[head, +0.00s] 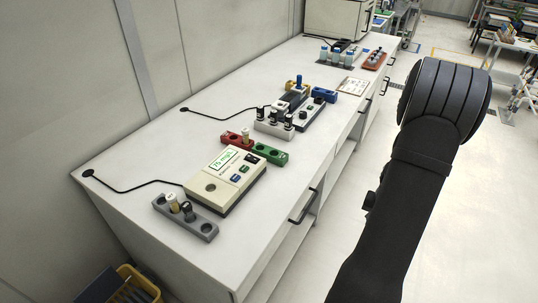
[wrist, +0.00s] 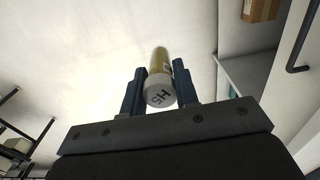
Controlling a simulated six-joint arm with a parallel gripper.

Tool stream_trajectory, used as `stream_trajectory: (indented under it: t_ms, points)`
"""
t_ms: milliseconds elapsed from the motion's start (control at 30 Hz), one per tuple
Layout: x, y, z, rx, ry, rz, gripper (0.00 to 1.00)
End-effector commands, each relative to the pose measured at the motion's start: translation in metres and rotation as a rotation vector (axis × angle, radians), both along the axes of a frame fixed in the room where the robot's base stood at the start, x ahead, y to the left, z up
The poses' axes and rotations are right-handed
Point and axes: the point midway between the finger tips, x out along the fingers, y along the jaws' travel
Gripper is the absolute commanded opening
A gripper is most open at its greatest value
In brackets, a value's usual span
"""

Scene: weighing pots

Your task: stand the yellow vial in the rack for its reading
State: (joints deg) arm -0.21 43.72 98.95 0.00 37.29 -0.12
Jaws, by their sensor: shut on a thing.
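My gripper (wrist: 159,72) is shut on a yellow vial (wrist: 161,58) with a pale cap bearing dark characters, seen cap-first between the two blue fingers in the wrist view. The gripper and this vial are not in the head view, where only my arm shows at the right. The meter (head: 222,192) reads about 75 mg/L.
A white rack (head: 262,127) with several black-capped vials stands behind, near a second dark-topped instrument (head: 311,115) and a blue block (head: 324,90). Blue-capped bottles (head: 335,55) and a brown rack (head: 374,62) are farther back. The bench front left corner (head: 228,268) is bare.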

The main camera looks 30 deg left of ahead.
Motion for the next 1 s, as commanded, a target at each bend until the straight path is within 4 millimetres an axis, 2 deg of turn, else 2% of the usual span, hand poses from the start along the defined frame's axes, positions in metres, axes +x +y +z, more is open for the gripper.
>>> stream_trajectory:
  t_ms: [433, 567, 667, 767, 900, 1000]
  points:
    - [0.000, -0.002, -0.001, 0.000, 0.000, -0.006, 0.02]
    - [0.006, 0.005, 0.003, 0.000, -0.001, 0.021, 0.02]
    - [0.024, 0.024, 0.013, 0.000, -0.004, 0.089, 0.02]
    - [0.048, 0.056, 0.030, 0.000, -0.005, 0.200, 0.02]
    - [0.081, 0.117, 0.064, 0.000, -0.007, 0.394, 0.02]
    - [0.097, 0.163, 0.091, 0.000, -0.007, 0.531, 0.02]
